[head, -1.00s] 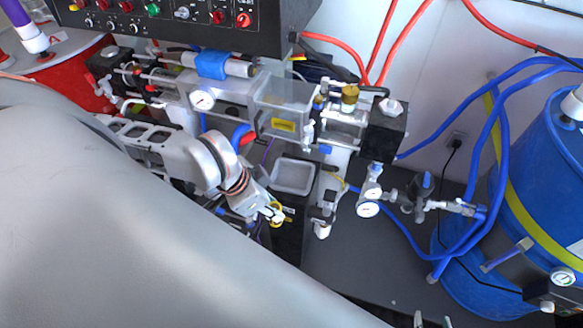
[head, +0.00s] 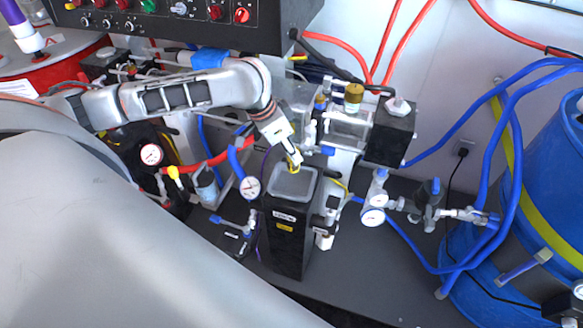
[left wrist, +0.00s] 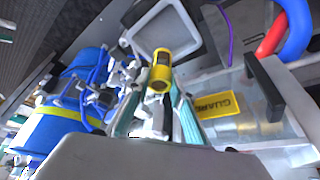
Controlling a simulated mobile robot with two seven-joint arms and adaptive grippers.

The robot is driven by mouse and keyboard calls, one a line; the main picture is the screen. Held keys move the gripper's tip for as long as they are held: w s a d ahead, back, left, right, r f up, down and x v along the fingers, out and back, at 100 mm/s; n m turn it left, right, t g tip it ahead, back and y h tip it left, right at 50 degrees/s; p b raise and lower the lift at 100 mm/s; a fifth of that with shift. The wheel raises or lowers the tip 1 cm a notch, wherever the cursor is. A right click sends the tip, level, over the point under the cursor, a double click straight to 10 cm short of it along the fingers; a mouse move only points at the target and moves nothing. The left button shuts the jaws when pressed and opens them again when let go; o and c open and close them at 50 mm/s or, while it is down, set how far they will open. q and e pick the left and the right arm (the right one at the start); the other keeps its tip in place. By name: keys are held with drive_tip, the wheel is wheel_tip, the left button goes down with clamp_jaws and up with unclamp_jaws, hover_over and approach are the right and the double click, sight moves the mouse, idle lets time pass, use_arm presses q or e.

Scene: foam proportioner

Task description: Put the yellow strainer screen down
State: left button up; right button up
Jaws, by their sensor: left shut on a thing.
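My left gripper (head: 291,152) is shut on the yellow strainer screen (head: 295,163), a small yellow ring-like piece. In the head view it is over the far edge of a grey square tray (head: 291,186) on top of a black pillar. In the left wrist view the screen (left wrist: 161,72) is a short yellow cylinder with a dark opening, between the fingertips (left wrist: 165,92). The tray (left wrist: 171,30) shows behind it there, empty where visible. I cannot tell the height of the screen above the tray. My right gripper is not in view.
A clear guard box (left wrist: 262,115) with a yellow label is close to the gripper. A black box (head: 390,133), gauges (head: 372,216) and valves stand right of the pillar (head: 289,240). A blue drum (head: 545,190) with hoses is at the right.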

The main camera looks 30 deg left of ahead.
sight(291, 167)
use_arm(q)
drive_tip(key=f, duration=0.2)
drive_tip(key=f+b, duration=0.1)
drive_tip(key=f, duration=0.3)
drive_tip(key=shift+s+d+f+b, duration=0.1)
drive_tip(key=shift+s+f+b, duration=0.1)
drive_tip(key=shift+s+b, duration=0.15)
drive_tip(key=shift+w+f, duration=0.25)
drive_tip(key=shift+w, duration=0.05)
drive_tip(key=shift+r, duration=0.15)
drive_tip(key=o, duration=1.1)
drive_tip(key=shift+o, duration=0.2)
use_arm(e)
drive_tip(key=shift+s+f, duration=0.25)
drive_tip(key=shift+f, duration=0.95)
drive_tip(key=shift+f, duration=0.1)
use_arm(q)
drive_tip(key=p+v, duration=0.3)
drive_tip(key=v, duration=0.9)
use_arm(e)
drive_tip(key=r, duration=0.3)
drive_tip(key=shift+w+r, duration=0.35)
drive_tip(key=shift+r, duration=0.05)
use_arm(q)
drive_tip(key=shift+w, duration=0.1)
